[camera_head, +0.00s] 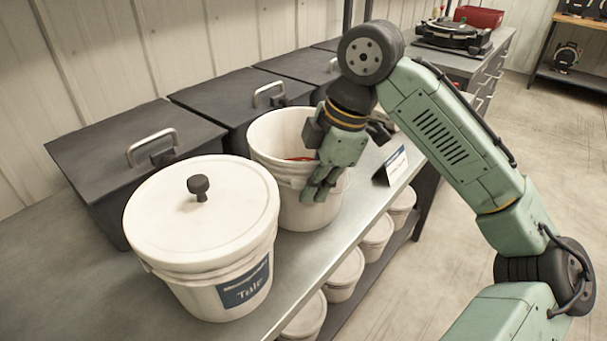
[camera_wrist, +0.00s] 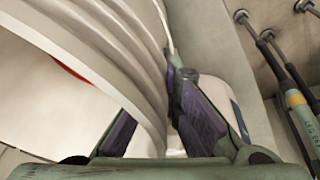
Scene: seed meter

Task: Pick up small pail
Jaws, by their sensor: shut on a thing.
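The small pail (camera_head: 284,126) is white, open at the top and upright on the metal bench. Something red shows inside it. My gripper (camera_head: 318,190) is at its right front side, shut on its wall. In the wrist view the pail's ribbed wall (camera_wrist: 110,45) runs between my gripper's fingers (camera_wrist: 160,125). The low ends of the fingers are partly hidden by the pail in the wrist view.
A larger lidded white pail (camera_head: 203,215) with a dark knob stands close at the left. Dark lidded bins (camera_head: 120,150) line the back. A small sign (camera_head: 391,165) stands at the right. Lidded tubs (camera_head: 345,275) sit on the lower shelf.

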